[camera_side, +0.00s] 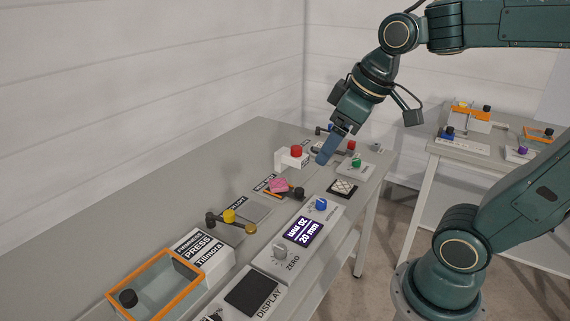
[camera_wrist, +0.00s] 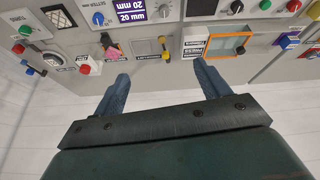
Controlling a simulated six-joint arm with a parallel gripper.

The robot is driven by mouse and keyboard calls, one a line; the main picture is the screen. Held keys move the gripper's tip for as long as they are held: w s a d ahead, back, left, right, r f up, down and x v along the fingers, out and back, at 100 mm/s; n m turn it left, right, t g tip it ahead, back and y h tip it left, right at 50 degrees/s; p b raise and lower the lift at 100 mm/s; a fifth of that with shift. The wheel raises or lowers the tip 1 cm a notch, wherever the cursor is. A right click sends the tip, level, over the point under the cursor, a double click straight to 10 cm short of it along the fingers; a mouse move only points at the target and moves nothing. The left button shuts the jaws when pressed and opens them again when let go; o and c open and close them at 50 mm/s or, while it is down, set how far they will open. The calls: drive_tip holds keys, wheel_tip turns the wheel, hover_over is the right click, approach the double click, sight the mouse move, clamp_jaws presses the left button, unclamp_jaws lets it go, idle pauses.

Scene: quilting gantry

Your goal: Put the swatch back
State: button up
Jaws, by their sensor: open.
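A small pink piece (camera_side: 278,185), which looks like the swatch, lies on the grey bench beside an orange and dark fixture (camera_side: 297,193). In the wrist view the pink piece (camera_wrist: 112,50) is ahead of the left finger. My gripper (camera_side: 325,156) is in the air above the bench, near the red-button block, apart from the pink piece. In the wrist view its two blue fingers (camera_wrist: 162,82) are spread wide with nothing between them. A flat label partly shows next to the pink piece; I cannot read it fully.
A red-button block (camera_side: 294,156), a yellow-knobbed lever (camera_side: 229,216), a purple display (camera_side: 303,232) and an orange-framed clear box (camera_side: 158,284) stand along the bench (camera_side: 165,222). A black-and-white patterned square (camera_side: 342,188) lies near the front edge. A second table (camera_side: 464,152) stands at right.

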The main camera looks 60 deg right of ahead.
drive_tip(key=s+a+f+m, duration=0.1)
drive_tip(key=s+f, duration=0.1)
drive_tip(key=s, duration=0.5)
drive_tip(key=shift+m+t, duration=0.3)
drive_tip(key=shift+m, duration=0.1)
drive_tip(key=shift+w, duration=0.1)
idle(0.7)
